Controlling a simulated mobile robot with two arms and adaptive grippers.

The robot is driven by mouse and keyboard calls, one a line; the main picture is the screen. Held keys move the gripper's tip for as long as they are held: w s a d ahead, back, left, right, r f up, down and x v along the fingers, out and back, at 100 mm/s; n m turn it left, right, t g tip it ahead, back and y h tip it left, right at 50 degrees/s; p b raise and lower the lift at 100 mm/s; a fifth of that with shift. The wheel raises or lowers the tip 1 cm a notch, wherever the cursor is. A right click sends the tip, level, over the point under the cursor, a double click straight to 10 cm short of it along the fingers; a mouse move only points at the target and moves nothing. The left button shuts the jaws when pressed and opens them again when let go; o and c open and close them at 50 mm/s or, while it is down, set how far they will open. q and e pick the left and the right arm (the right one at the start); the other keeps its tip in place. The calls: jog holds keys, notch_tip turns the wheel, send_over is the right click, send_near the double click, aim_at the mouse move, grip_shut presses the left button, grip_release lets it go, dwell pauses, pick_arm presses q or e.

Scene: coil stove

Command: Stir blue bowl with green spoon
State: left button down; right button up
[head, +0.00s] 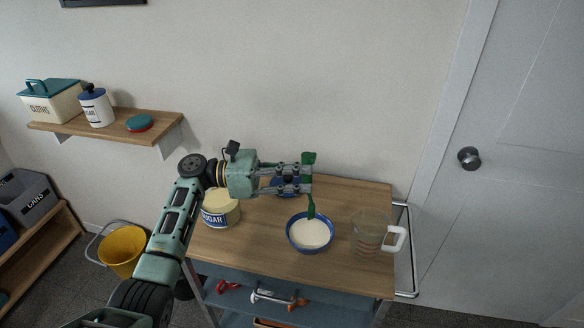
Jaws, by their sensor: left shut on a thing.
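The blue bowl (290,241) stands on the wooden top of the cart and holds a white, creamy content. My left gripper (307,176) is shut on the green spoon (311,207), above and behind the bowl. The spoon hangs steeply down from the gripper, with a green part also showing above the fingers. Its lower end is at the bowl's far edge; I cannot tell whether it touches the content. My right gripper is not in view.
A clear measuring jug (369,238) stands right of the bowl. A sugar tin (220,211) stands to the left, and a second blue item (284,190) is partly hidden behind my gripper. The cart top (345,195) is bare at the back right.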

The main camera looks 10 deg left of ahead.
pick_arm(q)
jog(key=d+f+y+p, duration=0.2)
jog(key=d+y+p, duration=0.2)
jog(key=y, duration=0.1)
jog(key=d+f+m+g+y+p, duration=0.1)
jog(key=d+f+y+p, duration=0.1)
jog(key=d+y+p, duration=0.3)
jog(key=d+f+m+y+p, duration=0.1)
jog(key=d+f+y+p, duration=0.1)
jog(key=d+y+p, duration=0.2)
jog(key=shift+d+y+p, duration=0.3)
jog(key=shift+d+y, duration=0.45)
jog(key=shift+y, duration=0.05)
jog(key=shift+d+f+y, duration=0.15)
jog(key=shift+f+y, duration=0.35)
jog(key=shift+y, duration=0.1)
jog(key=shift+g, duration=0.3)
